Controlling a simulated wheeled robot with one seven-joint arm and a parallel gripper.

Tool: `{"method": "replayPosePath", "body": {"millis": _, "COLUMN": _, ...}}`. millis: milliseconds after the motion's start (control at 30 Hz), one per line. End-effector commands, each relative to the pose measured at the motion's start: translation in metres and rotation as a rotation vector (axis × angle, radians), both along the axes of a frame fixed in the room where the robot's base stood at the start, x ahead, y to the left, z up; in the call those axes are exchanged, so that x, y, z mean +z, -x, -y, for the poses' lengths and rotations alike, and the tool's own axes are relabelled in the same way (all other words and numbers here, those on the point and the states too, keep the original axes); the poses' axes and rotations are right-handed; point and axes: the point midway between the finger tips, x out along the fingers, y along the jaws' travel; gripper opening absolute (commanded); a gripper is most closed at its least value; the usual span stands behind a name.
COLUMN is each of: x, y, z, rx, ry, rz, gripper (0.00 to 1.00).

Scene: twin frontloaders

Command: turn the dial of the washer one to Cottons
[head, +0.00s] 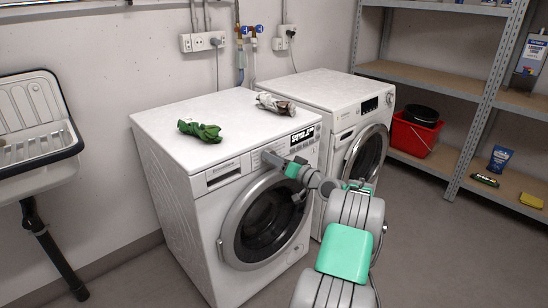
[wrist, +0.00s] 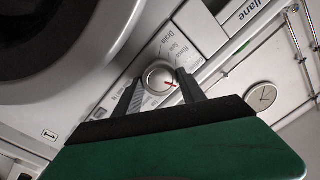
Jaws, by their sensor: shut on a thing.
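The white front-loading washer (head: 190,160) on the left has my gripper (head: 277,160) at its upper front panel. In the head view my gripper hides the dial. In the wrist view the round silver dial (wrist: 157,74) has a red pointer mark towards the lower right of the picture.
A second white machine (head: 325,88) stands to the right. A green cloth (head: 199,131) and a crumpled grey-brown cloth (head: 275,104) lie on the left washer. A sink (head: 35,120) is at left. Shelves with a red bucket (head: 412,138) are at right. Floor in front is clear.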

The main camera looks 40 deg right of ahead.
Motion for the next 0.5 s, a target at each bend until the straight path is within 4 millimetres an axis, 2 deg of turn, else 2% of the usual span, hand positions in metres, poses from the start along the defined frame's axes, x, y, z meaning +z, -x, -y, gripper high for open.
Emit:
{"method": "replayPosePath", "body": {"millis": 200, "x": 0.0009, "y": 0.0001, "z": 0.0003, "rx": 0.0, "ry": -0.094, "rz": -0.002, "gripper": 0.07}}
{"method": "replayPosePath", "body": {"millis": 500, "x": -0.0001, "y": 0.0001, "z": 0.0005, "rx": -0.001, "ry": -0.133, "rz": -0.003, "gripper": 0.07}}
